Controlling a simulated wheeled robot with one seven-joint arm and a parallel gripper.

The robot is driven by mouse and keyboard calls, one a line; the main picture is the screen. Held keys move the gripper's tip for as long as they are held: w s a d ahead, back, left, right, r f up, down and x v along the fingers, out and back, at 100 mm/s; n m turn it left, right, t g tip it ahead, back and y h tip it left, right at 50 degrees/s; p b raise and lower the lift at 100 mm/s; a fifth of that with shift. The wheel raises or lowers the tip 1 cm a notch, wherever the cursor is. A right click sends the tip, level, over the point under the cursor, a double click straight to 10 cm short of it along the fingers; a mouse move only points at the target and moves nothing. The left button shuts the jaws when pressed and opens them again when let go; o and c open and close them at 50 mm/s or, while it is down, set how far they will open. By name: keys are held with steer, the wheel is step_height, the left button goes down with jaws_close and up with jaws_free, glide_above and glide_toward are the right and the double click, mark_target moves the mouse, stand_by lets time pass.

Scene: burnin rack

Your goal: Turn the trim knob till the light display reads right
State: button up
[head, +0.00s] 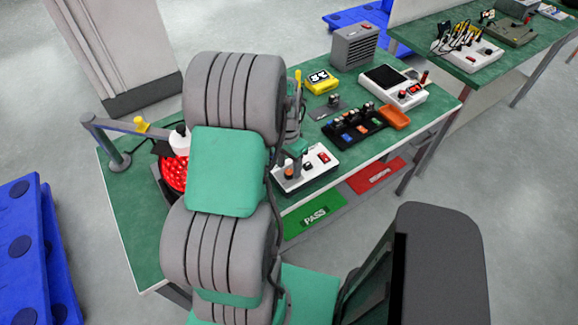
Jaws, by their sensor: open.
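A white box (322,172) with a red switch stands at the front edge of the green bench (345,160). A small orange-brown knob (288,174) shows on its left part; I cannot tell for sure that it is the trim knob. A yellow meter (322,81) with a black and white display stands behind; its reading is too small to be sure of. My gripper (292,160) is partly hidden behind my arm and hangs over the left of the white box. It looks open; I cannot tell whether its fingers are around the knob or touching it.
A white instrument (415,96) with a dark screen, a black tray (353,134) of parts and an orange dish (396,117) stand to the right. A grey vented box (354,46) is behind. Green PASS (314,217) and red (377,175) trays sit below the front edge.

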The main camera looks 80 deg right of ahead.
steer(key=shift+f, duration=0.8)
steer(key=shift+c, duration=0.4)
jaws_close()
